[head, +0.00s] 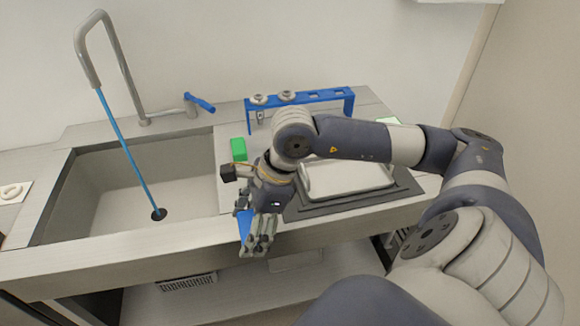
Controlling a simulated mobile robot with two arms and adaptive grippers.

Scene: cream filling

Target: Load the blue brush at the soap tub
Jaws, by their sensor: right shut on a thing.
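My right gripper (258,243) reaches down at the front edge of the counter, right of the sink. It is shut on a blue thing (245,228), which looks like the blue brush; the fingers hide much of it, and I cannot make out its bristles. I cannot pick out a soap tub with certainty; part of the counter is hidden behind my right arm. My left gripper is not in view.
The sink (105,195) with its tall faucet (118,55) lies to the left. A green block (238,149) stands right of it. A blue rack (318,97) stands at the back. A white tray (347,179) sits on a dark mat (405,190) behind my right arm.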

